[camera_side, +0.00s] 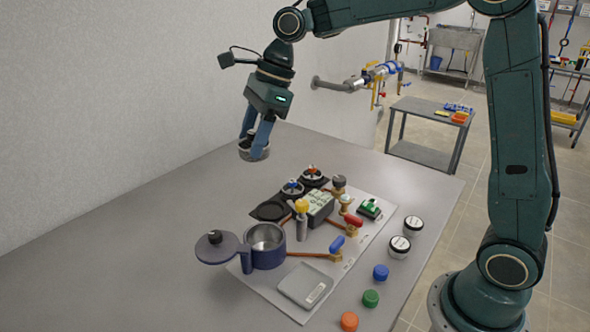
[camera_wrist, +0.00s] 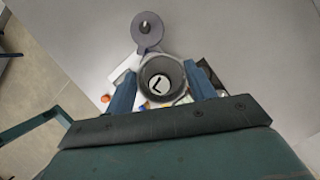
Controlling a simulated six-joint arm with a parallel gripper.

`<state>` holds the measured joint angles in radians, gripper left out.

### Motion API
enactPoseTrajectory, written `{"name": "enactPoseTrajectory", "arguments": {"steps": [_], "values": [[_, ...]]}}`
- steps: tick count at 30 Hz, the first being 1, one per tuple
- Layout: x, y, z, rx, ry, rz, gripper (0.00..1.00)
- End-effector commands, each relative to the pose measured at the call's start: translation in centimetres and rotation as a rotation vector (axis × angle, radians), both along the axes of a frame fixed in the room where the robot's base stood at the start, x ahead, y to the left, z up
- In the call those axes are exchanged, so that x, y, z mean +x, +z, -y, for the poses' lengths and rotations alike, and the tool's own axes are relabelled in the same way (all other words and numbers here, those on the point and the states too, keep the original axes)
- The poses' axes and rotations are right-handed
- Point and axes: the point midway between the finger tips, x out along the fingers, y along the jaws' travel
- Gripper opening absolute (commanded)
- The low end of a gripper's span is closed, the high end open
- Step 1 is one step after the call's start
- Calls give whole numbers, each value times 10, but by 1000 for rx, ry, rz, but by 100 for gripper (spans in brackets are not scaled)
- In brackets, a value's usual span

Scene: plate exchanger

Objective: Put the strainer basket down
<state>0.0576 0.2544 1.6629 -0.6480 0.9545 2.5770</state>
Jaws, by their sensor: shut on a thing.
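The strainer basket (camera_side: 254,154) is a grey round cup held between the fingers of my gripper (camera_side: 256,140). It hangs in the air above the back of the table. In the wrist view the basket (camera_wrist: 180,68) shows as a grey ring between the two blue fingers of my gripper (camera_wrist: 161,86), with a white disc bearing a dark L-shaped mark visible within it. In the side view a purple strainer housing (camera_side: 267,252) stands open at the board's left front, its round lid (camera_side: 218,248) swung out to the left. The lid also shows in the wrist view (camera_wrist: 147,36).
A light board (camera_side: 290,303) carries copper pipes, a red-handled valve (camera_side: 353,221), a blue-handled valve (camera_side: 337,243), gauges and a square tray (camera_side: 305,286). Several coloured caps and two white-topped jars (camera_side: 399,246) line the right side. The grey table (camera_side: 150,235) is bare at left and back.

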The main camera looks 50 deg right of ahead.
Motion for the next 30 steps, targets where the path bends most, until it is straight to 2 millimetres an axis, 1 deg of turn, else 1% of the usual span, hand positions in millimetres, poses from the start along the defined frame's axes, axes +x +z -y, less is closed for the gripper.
{"name": "enactPoseTrajectory", "arguments": {"steps": [1,3,6,10,16,20,23,30], "values": [[-7,11,-6,0,25,4,31],[-16,21,-12,0,52,2,31],[-25,31,-16,1,77,1,31],[-30,35,-19,0,92,-1,31],[-30,34,-19,1,93,-2,31],[-31,25,-20,3,93,-5,31],[-31,12,-20,2,91,-6,31],[-31,-32,-20,2,92,-8,31]]}}
